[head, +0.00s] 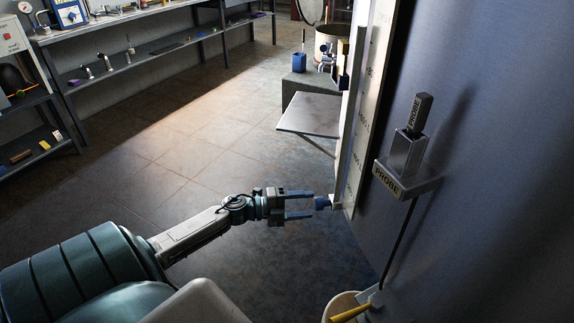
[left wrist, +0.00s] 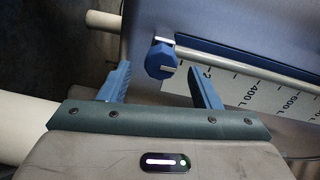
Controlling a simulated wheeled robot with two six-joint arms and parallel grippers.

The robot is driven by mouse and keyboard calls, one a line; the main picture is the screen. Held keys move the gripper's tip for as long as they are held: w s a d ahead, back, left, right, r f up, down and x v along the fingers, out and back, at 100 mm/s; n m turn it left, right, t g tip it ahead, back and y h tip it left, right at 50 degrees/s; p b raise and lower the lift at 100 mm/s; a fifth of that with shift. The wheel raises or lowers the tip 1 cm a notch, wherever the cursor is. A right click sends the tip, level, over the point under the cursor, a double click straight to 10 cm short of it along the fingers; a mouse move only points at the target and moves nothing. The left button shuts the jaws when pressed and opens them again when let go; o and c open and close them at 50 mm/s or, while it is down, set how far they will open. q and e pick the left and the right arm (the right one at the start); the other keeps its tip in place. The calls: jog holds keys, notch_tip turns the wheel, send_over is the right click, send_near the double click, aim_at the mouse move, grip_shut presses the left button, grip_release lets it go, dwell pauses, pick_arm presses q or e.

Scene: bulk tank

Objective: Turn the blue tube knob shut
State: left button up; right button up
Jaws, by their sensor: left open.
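The blue tube knob (head: 322,202) sits at the lower end of the sight tube beside the scale on the tank wall. In the left wrist view the knob shows between and just beyond the left gripper's fingertips (left wrist: 159,68); I cannot see any contact. My right gripper is in neither view.
A probe holder (head: 407,178) with a black-topped probe juts from the tank wall on the right. The scale strip (head: 369,100) runs along the tube. A grey shelf plate (head: 309,114) stands out beyond it. The floor around my left arm is clear.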

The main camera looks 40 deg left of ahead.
pick_arm(q)
jog(key=v, duration=0.6)
jog(key=shift+s+a, duration=0.15)
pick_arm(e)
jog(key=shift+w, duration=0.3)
